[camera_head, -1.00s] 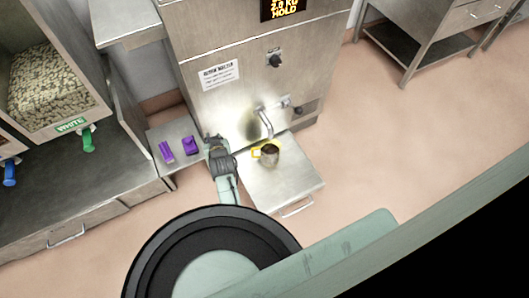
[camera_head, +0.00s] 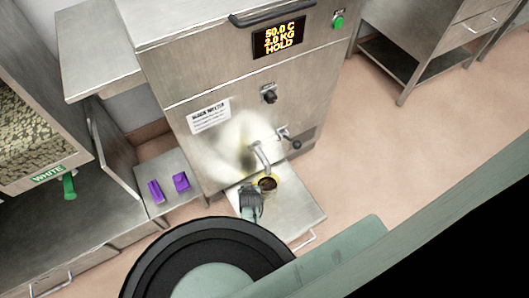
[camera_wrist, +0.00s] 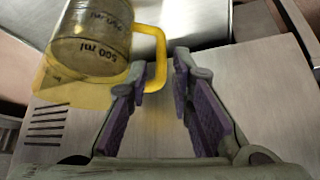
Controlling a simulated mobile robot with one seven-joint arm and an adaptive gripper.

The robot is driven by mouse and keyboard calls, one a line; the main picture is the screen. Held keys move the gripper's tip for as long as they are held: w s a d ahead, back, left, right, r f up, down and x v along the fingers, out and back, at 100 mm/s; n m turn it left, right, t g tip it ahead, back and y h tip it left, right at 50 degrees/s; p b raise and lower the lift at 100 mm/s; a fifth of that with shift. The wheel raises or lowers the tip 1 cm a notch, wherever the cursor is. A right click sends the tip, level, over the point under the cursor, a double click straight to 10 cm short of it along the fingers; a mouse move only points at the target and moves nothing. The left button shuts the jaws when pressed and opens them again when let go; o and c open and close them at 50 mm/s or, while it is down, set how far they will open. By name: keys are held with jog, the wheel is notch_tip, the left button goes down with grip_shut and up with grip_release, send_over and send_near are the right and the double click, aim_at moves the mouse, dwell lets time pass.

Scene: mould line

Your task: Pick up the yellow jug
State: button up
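The yellow jug (camera_head: 276,190) stands on the metal shelf under the melter's spout, with dark contents showing inside. In the wrist view the jug (camera_wrist: 90,40) is at the upper left. It looks translucent, with a 500 ml mark, and its yellow handle (camera_wrist: 158,45) points toward my fingers. My gripper (camera_head: 250,192) is just left of the jug in the head view. In the wrist view my gripper (camera_wrist: 168,68) is open, with purple pads. The handle's lower part overlaps the left fingertip; I cannot tell whether they touch. Nothing is held.
The melter's spout (camera_head: 260,155) hangs close above the jug. The display (camera_head: 279,38) reads 50.0 C, 2.0 KG, HOLD. Two purple blocks (camera_head: 181,181) lie on a side shelf (camera_head: 160,165) to the left. The metal shelf (camera_head: 300,212) is bare to the jug's right.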

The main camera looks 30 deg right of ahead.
jog(key=shift+x, duration=2.95)
jog(key=shift+a, duration=0.1)
jog(key=shift+c, duration=0.6)
grip_shut()
jog(key=shift+w+r, duration=0.1)
jog(key=shift+r, duration=0.05)
